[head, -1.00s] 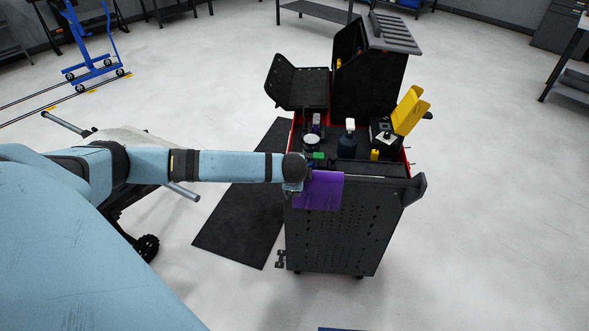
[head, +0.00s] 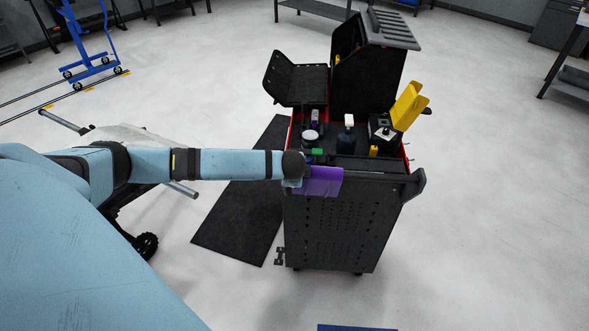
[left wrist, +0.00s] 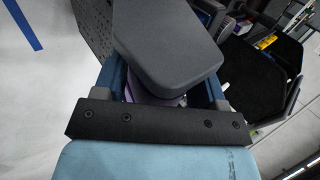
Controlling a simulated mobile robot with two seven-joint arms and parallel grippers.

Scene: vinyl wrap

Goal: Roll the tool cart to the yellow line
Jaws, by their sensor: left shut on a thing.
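The black tool cart (head: 335,225) with red edges stands right of centre in the head view, loaded with bottles and tools. A purple cloth (head: 320,182) hangs against its near top edge. My left gripper (head: 300,180) is at the left end of that edge and is shut on the purple cloth. Purple material (left wrist: 165,100) shows below a dark grey block in the left wrist view, which hides most of the grip. My right gripper is in no view. I cannot make out a clear yellow line, only small yellow marks (head: 90,88) far left.
A black mat (head: 238,222) lies left of the cart. A wheeled frame (head: 140,225) stands beneath my left arm. A blue trolley (head: 93,55) stands far left. A blue strip (head: 355,327) lies on the floor at the bottom. Floor right of the cart is clear.

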